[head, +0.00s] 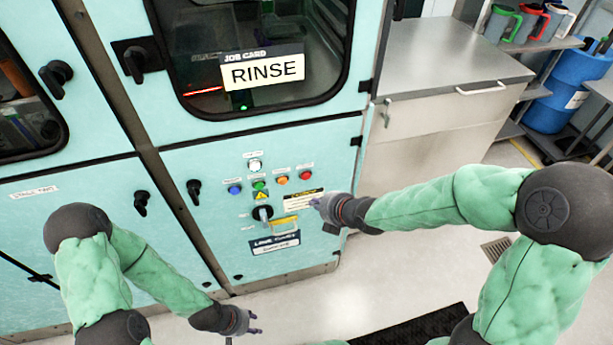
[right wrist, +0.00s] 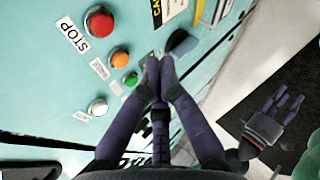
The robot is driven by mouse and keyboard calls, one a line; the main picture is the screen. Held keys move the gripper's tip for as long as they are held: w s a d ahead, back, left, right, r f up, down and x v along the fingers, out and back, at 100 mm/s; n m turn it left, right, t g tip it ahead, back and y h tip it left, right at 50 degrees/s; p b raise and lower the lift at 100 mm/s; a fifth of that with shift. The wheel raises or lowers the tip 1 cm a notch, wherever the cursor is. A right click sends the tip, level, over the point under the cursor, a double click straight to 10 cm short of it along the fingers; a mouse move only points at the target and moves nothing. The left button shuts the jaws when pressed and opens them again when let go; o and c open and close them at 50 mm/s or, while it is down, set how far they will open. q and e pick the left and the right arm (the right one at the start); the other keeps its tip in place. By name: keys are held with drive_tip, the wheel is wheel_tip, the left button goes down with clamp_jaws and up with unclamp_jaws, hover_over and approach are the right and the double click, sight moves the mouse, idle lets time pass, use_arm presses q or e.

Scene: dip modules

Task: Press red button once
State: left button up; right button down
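The red button (head: 306,175) is at the right end of a row of coloured buttons on the pale blue cabinet panel. In the right wrist view the red button (right wrist: 99,24) is large, beside a STOP label (right wrist: 73,34). My right gripper (head: 316,203) is just below and right of it in the head view, apart from it. In the right wrist view its fingertips (right wrist: 159,66) are together with nothing between them. My left gripper (head: 254,325) hangs low in front of the cabinet; its fingers (right wrist: 288,104) are spread and empty.
Nearby are an orange button (head: 282,180), a green button (head: 259,185), a blue button (head: 235,190), a white button (head: 254,166) and a black rotary switch (head: 262,213). A RINSE card (head: 266,70) hangs on the window above. A grey counter (head: 440,60) stands at right.

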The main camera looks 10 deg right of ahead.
sight(306, 175)
drive_tip(key=w, duration=0.6)
drive_tip(key=shift+w+p, duration=0.15)
drive_tip(key=shift+p, duration=0.2)
drive_tip(key=shift+w+a, duration=0.1)
idle(1.1)
drive_tip(key=shift+w, duration=0.3)
drive_tip(key=shift+w, duration=0.4)
idle(0.9)
drive_tip(key=shift+s+b, duration=0.1)
drive_tip(key=shift+b, duration=0.25)
drive_tip(key=shift+s+b, duration=0.4)
drive_tip(key=shift+s, duration=0.3)
drive_tip(key=shift+s, duration=0.1)
